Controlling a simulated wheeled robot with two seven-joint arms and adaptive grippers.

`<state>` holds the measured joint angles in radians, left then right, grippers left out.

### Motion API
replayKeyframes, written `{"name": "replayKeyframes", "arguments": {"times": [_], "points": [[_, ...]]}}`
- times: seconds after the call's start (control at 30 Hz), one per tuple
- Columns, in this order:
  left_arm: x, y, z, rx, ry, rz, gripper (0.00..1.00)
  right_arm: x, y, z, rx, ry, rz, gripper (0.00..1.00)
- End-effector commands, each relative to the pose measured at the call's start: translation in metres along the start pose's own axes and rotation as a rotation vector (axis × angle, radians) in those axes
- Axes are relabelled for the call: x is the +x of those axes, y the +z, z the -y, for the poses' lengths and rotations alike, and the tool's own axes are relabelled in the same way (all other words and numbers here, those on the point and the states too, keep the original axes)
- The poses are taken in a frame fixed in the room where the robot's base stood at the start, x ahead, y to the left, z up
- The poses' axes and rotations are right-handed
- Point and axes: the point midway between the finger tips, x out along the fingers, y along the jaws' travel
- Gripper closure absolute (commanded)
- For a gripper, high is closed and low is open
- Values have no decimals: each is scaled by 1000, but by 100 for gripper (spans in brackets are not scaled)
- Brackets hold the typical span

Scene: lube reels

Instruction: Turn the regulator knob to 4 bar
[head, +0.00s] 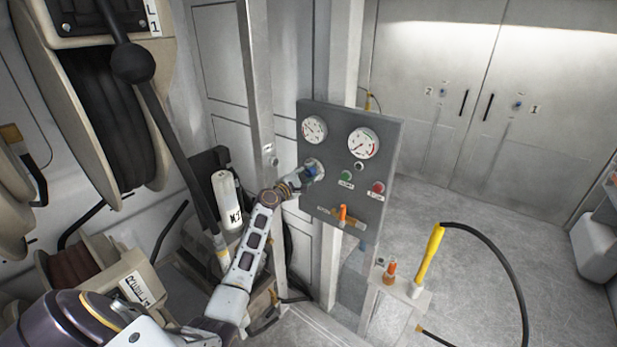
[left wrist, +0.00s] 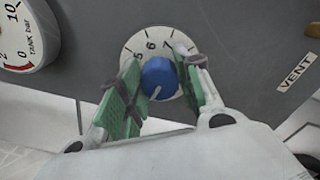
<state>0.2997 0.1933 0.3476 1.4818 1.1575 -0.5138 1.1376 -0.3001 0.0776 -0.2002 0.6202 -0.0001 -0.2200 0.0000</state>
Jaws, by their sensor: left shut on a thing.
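The regulator knob (left wrist: 160,78) is blue and round, with a pale pointer line, in front of a white dial (left wrist: 150,40). My left gripper (left wrist: 154,92) is shut on the knob, one green pad on each side. In the head view the gripper (head: 300,178) covers most of the knob (head: 310,171) on the grey panel (head: 345,120). My right gripper is out of view.
The panel also carries a left gauge (head: 314,129), a right gauge (head: 363,143), a green button (head: 346,175), a red button (head: 378,187) and an orange lever (head: 343,214). A yellow-handled hose (head: 430,255) stands at the lower right. Hose reels (head: 90,90) fill the left.

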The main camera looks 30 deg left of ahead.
Motion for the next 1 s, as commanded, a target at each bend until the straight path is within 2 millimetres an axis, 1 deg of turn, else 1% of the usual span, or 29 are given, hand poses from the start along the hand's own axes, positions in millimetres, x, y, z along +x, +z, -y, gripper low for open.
{"name": "replayKeyframes", "arguments": {"times": [0.03,0.23,0.33,0.43,0.63,0.83,1.0], "points": [[0,-2,2,38,0,1,90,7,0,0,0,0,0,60],[0,-2,3,212,0,1,90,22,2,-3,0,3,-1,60],[0,-2,3,308,0,1,90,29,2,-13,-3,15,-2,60],[0,-2,3,403,1,0,90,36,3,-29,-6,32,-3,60],[0,-2,3,594,0,0,90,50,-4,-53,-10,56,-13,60],[0,-2,3,777,0,0,90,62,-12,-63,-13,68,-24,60],[0,-2,2,908,-1,0,90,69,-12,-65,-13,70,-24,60]]}}
